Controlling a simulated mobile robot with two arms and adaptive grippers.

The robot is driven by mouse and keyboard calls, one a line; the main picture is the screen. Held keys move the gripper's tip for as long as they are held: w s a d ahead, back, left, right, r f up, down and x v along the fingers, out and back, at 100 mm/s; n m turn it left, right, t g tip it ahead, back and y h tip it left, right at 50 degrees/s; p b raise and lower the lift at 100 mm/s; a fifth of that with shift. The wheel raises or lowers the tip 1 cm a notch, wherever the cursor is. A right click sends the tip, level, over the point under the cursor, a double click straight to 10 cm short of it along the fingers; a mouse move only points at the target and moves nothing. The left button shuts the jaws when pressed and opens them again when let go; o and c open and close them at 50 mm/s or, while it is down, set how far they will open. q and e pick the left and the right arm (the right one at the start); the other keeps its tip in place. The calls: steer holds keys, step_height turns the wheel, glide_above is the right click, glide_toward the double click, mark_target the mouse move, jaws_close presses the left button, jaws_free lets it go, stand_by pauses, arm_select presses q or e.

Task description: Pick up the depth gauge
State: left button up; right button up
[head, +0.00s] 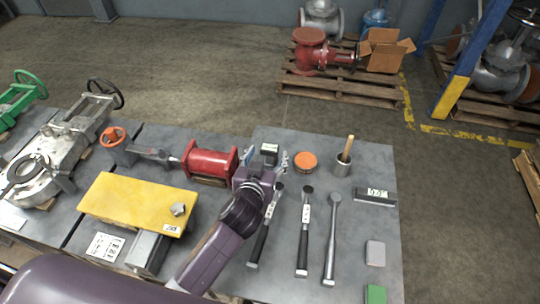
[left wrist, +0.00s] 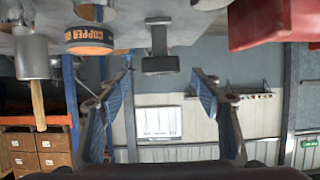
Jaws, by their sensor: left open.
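A small dark block with a pale label, which I take to be the depth gauge (head: 269,149), stands on the grey table just beyond my left gripper (head: 266,160). In the left wrist view, which is upside down, the dark gauge (left wrist: 160,64) shows a wide end and a narrower stem. It lies ahead of the gap between the two fingers of my left gripper (left wrist: 163,78). The fingers are spread and hold nothing. I cannot tell how far they are from the gauge. My right gripper is in neither view.
A red cylinder (head: 210,163) is close on the left. Several long-handled tools lie nearer, beside my left arm. A dark labelled bar (head: 375,196) lies farther right.

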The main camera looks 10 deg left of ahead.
mark_target(269, 151)
arm_select(q)
steer(key=x, duration=0.5)
steer(key=shift+f, duration=0.3)
steer(key=shift+s, duration=0.1)
steer(key=c, duration=1.5)
steer(key=shift+r, duration=0.1)
jaws_close()
steer(key=shift+r, duration=0.1)
